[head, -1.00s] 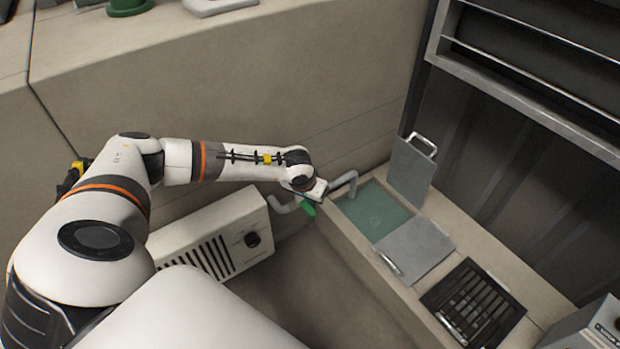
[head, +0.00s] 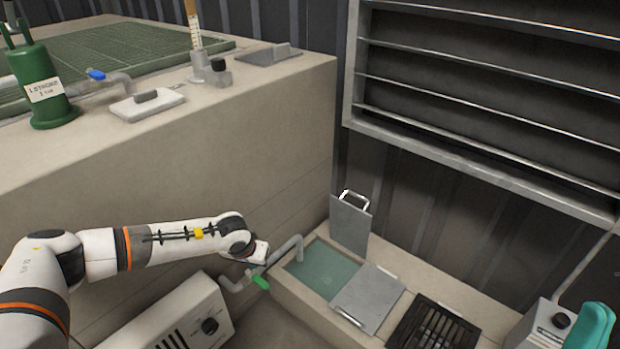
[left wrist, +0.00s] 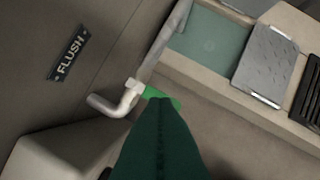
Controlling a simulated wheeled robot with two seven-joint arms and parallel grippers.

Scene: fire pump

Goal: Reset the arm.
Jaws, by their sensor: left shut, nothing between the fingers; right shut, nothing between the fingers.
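My left arm (head: 170,243) comes in from the left of the head view and stretches right, ending by a grey pipe with a green valve handle (head: 260,281). In the left wrist view my dark green left gripper (left wrist: 162,103) is shut and empty, its tip overlapping the green handle (left wrist: 152,92). I cannot tell whether they touch.
A water basin (head: 325,272) with a grey lid (head: 367,298) and a dark grate (head: 435,328) lies right of the pipe. A white vented box (head: 180,318) is below my left arm. A FLUSH sign (left wrist: 68,53) is on the wall. Shelves (head: 480,90) stand behind.

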